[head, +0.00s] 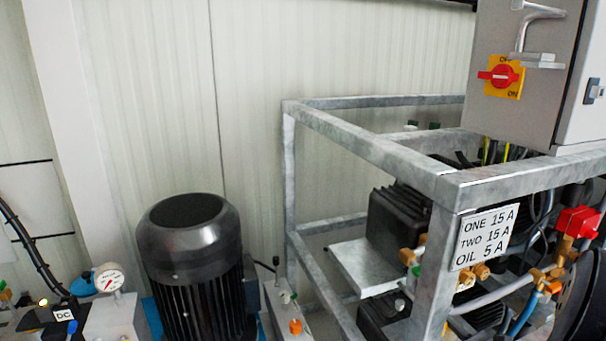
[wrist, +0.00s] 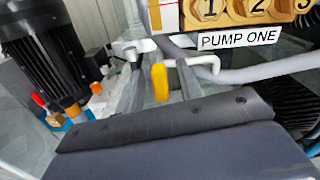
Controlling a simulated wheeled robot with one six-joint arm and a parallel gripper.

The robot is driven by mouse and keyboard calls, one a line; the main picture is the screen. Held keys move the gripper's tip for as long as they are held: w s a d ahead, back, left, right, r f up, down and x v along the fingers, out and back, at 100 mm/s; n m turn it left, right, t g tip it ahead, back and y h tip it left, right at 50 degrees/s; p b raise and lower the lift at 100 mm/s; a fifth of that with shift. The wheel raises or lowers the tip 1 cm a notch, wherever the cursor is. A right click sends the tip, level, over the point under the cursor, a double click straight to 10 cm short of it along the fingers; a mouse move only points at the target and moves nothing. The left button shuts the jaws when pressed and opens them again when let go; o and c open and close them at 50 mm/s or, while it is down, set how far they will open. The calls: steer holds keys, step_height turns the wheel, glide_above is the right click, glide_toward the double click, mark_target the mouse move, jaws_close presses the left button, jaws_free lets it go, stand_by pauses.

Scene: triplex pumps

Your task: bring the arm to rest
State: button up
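My gripper (wrist: 160,64) shows in the wrist view as two pale grey fingers reaching forward from a dark bar with bolts. The fingers stand apart, with visible gaps around a yellow handle (wrist: 160,83) that appears between them. I cannot tell how far beyond the fingers the handle lies. No held object shows. The head view does not clearly show my arm or gripper.
A galvanized frame (head: 365,140) carries a grey cabinet (head: 520,100) with a red switch (head: 500,76). A black motor (head: 190,245) stands left, near a gauge (head: 109,278). A PUMP ONE label (wrist: 238,39) and hoses are close ahead.

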steer(key=n+b, duration=0.1)
steer(key=n, duration=0.1)
steer(key=n+b, duration=0.2)
steer(key=n, duration=0.1)
steer(key=shift+f+n, duration=0.2)
steer(key=shift+n, duration=0.1)
steer(key=shift+s+d+r+n, duration=0.15)
steer(key=shift+s+r+n, duration=0.05)
steer(key=shift+n, duration=0.1)
steer(key=p+v, duration=0.1)
steer(key=v, duration=0.6)
steer(key=shift+s, duration=0.4)
steer(key=shift+r, duration=0.1)
